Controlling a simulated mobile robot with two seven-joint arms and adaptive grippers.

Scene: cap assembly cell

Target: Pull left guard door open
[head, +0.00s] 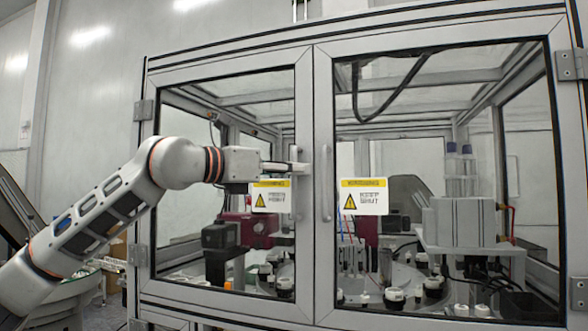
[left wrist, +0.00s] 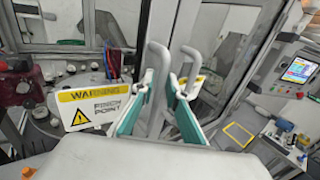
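The left guard door (head: 304,250) is a grey-framed clear panel with a yellow and white warning sign (head: 271,196). It looks closed, its edge against the right guard door (head: 323,250). Its upright handle (left wrist: 158,75) shows in the left wrist view. My left gripper (head: 303,168) is at this handle. Its two teal-padded fingers (left wrist: 160,82) stand apart, one on each side of the handle. Whether they touch it is hard to tell. The right door's handle (left wrist: 190,65) is just beyond the right finger. My right gripper is out of view.
The right door's handle (head: 327,180) stands close beside the left one. Inside the cell are a dark red unit (head: 257,228) and a round table with several small caps. A touchscreen panel (left wrist: 299,70) shows at the right in the left wrist view.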

